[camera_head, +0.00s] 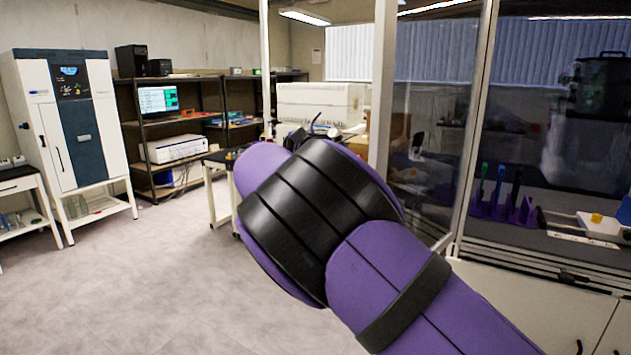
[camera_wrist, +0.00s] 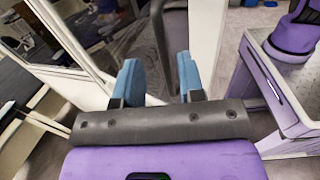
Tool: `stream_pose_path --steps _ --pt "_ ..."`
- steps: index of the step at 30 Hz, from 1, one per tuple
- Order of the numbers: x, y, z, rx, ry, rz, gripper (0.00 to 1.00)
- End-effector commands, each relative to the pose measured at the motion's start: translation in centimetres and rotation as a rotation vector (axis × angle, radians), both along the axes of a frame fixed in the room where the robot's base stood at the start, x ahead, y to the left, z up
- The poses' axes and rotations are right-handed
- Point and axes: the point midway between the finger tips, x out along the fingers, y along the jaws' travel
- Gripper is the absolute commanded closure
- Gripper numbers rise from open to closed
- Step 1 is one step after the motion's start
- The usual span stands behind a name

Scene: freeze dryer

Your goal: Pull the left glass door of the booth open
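The booth stands at the right in the head view, with glass panes in pale frames. A glass pane (camera_head: 430,120) in a pale upright frame is at its left side; I cannot tell for sure how far this door stands ajar. My purple and black arm covers its lower left part, and my gripper is hidden there. In the wrist view my gripper (camera_wrist: 160,82) has two blue fingers apart, with a dark upright bar (camera_wrist: 161,40), seemingly the door handle, between them. Contact is not clear. A white door post (camera_wrist: 206,45) stands just right of the fingers.
Inside the booth are a purple rack (camera_head: 505,208) with pens and a white device (camera_head: 600,222). A white cabinet machine (camera_head: 75,120) and dark shelving (camera_head: 165,125) stand at the left and back. The floor (camera_head: 170,270) at the left is clear.

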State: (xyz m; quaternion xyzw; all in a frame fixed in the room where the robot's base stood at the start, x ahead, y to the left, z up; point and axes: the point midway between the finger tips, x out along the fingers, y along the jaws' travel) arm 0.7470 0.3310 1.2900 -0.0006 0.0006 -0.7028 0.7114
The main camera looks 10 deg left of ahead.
Motion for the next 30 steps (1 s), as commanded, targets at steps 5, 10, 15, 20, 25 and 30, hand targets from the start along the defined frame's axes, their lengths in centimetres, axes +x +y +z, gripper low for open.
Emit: stream_pose_path --steps 5,10,15,20,25,30 --pt "0.0 2.0 -0.1 -0.002 -0.004 0.0 0.64" --pt "-0.1 3.6 0.0 -0.003 -0.004 0.003 0.64" --pt "0.1 4.3 0.0 0.0 -0.003 -0.009 0.64" --pt "0.0 5.2 0.0 0.0 -0.003 -0.006 0.64" --pt "-0.1 5.8 0.0 -0.001 -0.001 0.0 0.64" --pt "-0.2 6.0 0.1 0.001 -0.001 0.003 0.64"
